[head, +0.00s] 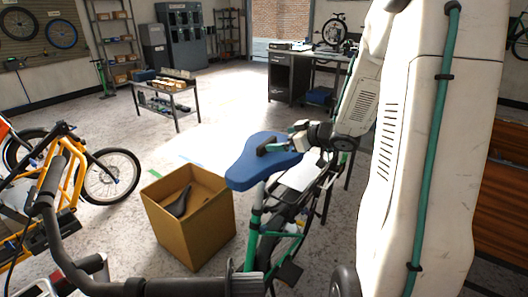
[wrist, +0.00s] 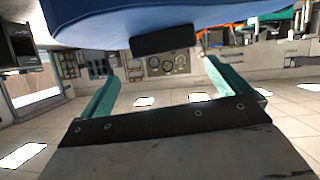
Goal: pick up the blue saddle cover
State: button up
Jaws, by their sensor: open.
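The blue saddle cover (head: 250,172) sits at the top of the green bike (head: 256,225), in the middle of the head view. A dark block (head: 270,147) shows at its upper side. My gripper (head: 287,145) is close by, at the cover's right end, with its jaws partly hidden. In the wrist view the blue cover (wrist: 240,14) fills the top edge, with the black block (wrist: 164,40) below it. My gripper's teal fingers (wrist: 158,72) are apart, one on each side of the block in the picture, with nothing visibly clamped. I cannot tell whether they touch the cover.
A cardboard box (head: 190,232) holding a black saddle (head: 179,202) stands left of the green bike. A yellow cargo bike (head: 62,200) is at the left. A low table (head: 168,92) and a dark desk (head: 292,80) stand behind. The floor between is clear.

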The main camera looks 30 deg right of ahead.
aim_at(270, 142)
jog(key=shift+w+a+f, duration=0.15)
jog(key=shift+w+f, duration=0.05)
jog(key=shift+f, duration=0.05)
jog(key=x, duration=0.7)
jog(key=shift+s+a+f, duration=0.1)
jog(key=shift+a+f, duration=0.05)
jog(key=shift+f, duration=0.15)
jog(key=c, duration=0.8)
